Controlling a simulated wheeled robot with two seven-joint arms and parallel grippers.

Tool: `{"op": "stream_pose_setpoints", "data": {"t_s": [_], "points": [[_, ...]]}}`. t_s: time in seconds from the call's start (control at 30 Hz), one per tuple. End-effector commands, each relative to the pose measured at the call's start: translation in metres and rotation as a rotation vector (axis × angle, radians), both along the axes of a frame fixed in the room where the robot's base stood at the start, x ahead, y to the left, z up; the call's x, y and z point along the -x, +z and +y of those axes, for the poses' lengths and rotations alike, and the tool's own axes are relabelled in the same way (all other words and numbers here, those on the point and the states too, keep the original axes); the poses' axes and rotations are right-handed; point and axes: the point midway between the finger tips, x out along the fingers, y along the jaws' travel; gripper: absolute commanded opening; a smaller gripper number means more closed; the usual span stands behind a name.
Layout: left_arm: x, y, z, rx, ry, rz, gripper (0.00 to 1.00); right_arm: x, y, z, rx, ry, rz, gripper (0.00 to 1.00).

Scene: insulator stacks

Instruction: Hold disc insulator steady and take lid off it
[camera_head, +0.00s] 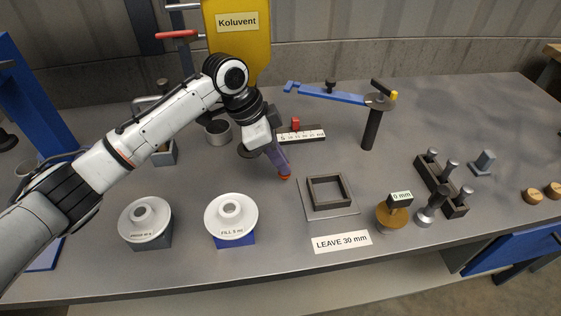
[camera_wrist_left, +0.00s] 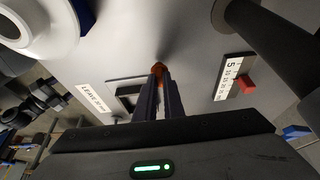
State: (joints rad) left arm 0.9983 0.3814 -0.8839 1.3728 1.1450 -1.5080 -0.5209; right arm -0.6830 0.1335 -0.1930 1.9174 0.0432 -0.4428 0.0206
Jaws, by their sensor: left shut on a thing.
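Two white disc insulators are in the head view: one marked FILL 5 ml (camera_head: 231,214) on a blue block, the other (camera_head: 145,218) on a grey block to its left. Each has a raised round top with a hole; I cannot tell a separate lid on either. My left gripper (camera_head: 284,175) points down behind and right of the FILL 5 ml disc, apart from it. Its purple fingers also show in the left wrist view (camera_wrist_left: 158,80), close together on a small orange piece (camera_wrist_left: 158,67) at the tips. What that piece is stays unclear. My right gripper is out of view.
A square grey frame (camera_head: 328,193) lies right of the gripper, behind a LEAVE 30 mm sign (camera_head: 341,242). A brown disc (camera_head: 391,220) with a 0 mm tag stands farther right. A ruler block (camera_head: 301,135) and blue-armed stand (camera_head: 371,128) are behind.

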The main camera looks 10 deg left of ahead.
Motion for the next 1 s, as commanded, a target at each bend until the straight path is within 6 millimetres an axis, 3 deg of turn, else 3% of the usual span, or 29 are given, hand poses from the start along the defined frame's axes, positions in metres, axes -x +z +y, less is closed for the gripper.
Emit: {"op": "stream_pose_setpoints", "data": {"t_s": [0.1,0.4,0.43,0.53,0.87,1.0], "points": [[0.000,-0.009,0.000,-0.001,0.000,-0.001,0.00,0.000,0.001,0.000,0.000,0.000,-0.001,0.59],[0.000,-0.011,0.000,-0.001,0.001,0.001,0.00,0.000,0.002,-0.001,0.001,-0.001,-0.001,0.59],[0.000,-0.012,0.000,-0.001,0.000,-0.001,0.10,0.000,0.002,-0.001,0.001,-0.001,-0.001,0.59],[0.000,-0.012,0.000,-0.001,0.000,-0.001,0.27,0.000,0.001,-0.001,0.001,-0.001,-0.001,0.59],[0.000,-0.010,0.000,-0.001,0.001,-0.002,0.27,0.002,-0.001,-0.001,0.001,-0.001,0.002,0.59],[0.001,0.003,0.004,0.001,0.001,-0.002,0.27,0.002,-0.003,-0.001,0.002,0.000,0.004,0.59]]}}
